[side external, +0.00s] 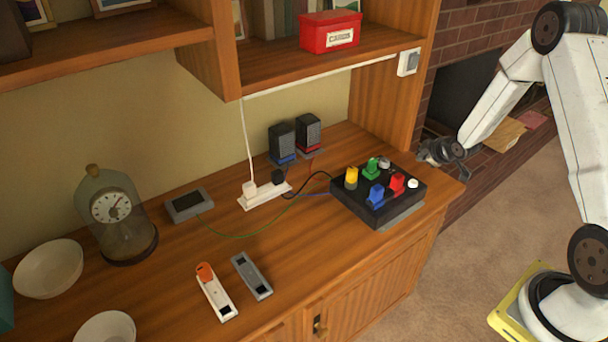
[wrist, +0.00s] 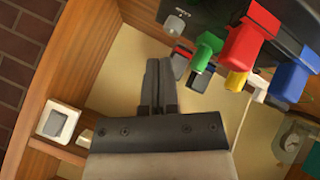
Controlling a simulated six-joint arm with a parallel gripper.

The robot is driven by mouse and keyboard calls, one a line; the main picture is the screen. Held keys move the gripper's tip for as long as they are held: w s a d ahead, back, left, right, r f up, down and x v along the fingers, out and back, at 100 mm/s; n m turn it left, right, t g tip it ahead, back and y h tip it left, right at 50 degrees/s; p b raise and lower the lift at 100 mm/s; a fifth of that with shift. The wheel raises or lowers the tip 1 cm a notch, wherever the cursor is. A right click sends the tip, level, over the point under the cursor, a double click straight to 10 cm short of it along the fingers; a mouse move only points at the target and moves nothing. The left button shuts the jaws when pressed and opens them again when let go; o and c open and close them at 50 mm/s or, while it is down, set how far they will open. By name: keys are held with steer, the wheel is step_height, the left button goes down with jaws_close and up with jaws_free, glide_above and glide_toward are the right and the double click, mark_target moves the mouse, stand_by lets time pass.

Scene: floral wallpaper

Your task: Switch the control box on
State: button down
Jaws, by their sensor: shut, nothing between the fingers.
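The control box (side external: 352,206) is a black box on the right end of the wooden cabinet top. It carries a yellow (side external: 351,178), a green (side external: 371,168), a blue (side external: 376,195) and a red (side external: 397,184) control, plus a white round button (side external: 412,183) and a grey knob (side external: 384,163).
A white wall switch (side external: 408,62) is on the right upright panel (side external: 385,100). Two small speakers (side external: 295,138) and a white power strip (side external: 264,194) with cables lie left of the box. A glass-domed clock (side external: 115,215) and bowls (side external: 48,268) are farther left.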

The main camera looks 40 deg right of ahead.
mark_target(412, 179)
steer(key=shift+f, duration=3.1)
steer(key=shift+f, duration=0.9)
stand_by(0.9)
steer(key=shift+r, duration=0.85)
steer(key=shift+r, duration=0.1)
steer(key=shift+r, duration=2.45)
